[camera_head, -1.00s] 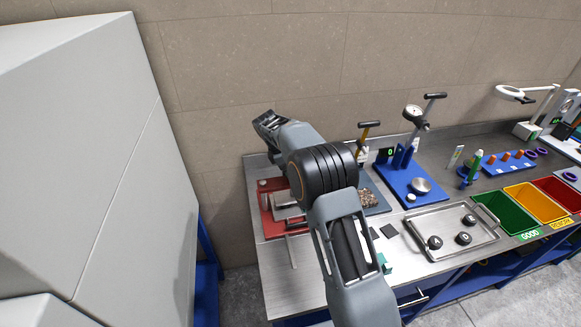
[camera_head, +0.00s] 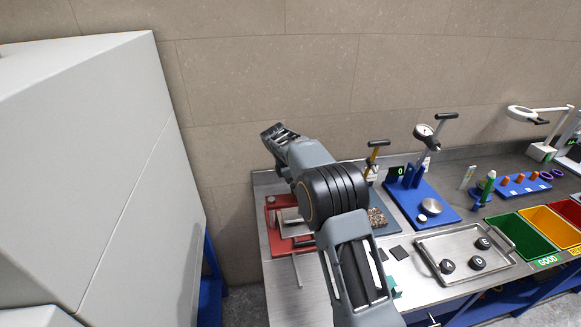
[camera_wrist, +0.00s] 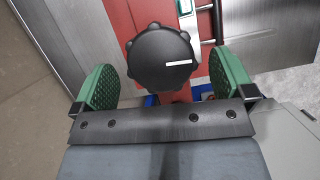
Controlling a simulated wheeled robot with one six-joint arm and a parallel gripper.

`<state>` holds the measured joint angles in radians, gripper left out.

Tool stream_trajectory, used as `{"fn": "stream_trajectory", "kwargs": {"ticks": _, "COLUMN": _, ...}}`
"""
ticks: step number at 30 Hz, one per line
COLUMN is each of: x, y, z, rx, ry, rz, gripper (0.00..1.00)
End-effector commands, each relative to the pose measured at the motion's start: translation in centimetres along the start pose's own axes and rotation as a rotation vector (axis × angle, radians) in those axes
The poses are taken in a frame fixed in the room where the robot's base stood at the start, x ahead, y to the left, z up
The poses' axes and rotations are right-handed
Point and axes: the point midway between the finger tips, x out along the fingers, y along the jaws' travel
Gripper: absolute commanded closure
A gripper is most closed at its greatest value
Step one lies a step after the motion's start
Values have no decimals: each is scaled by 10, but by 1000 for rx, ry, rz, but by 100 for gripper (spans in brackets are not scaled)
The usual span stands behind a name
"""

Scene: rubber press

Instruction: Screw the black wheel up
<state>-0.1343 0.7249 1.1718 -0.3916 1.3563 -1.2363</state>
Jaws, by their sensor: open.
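The black wheel (camera_wrist: 160,62) is a lobed knob with a short white mark on its top, seen from above in the wrist view. It sits over a red part of the press (camera_wrist: 198,65). My gripper (camera_wrist: 163,70) is open, with one green finger pad on the left of the wheel and one on the right. Gaps show between both pads and the wheel, so neither appears to touch it. In the head view the red press base (camera_head: 272,222) stands at the bench's left end, and my arm hides the wheel.
A large grey cabinet (camera_head: 85,160) stands left, and a wall rises close behind the bench.

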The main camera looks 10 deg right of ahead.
Motion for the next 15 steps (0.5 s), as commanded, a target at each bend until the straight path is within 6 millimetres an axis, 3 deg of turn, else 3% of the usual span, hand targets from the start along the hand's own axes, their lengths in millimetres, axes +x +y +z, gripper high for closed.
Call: {"fn": "stream_trajectory", "kwargs": {"ticks": 15, "x": -100, "y": 0, "z": 0, "rx": 1, "ry": 1, "rz": 4, "gripper": 0}}
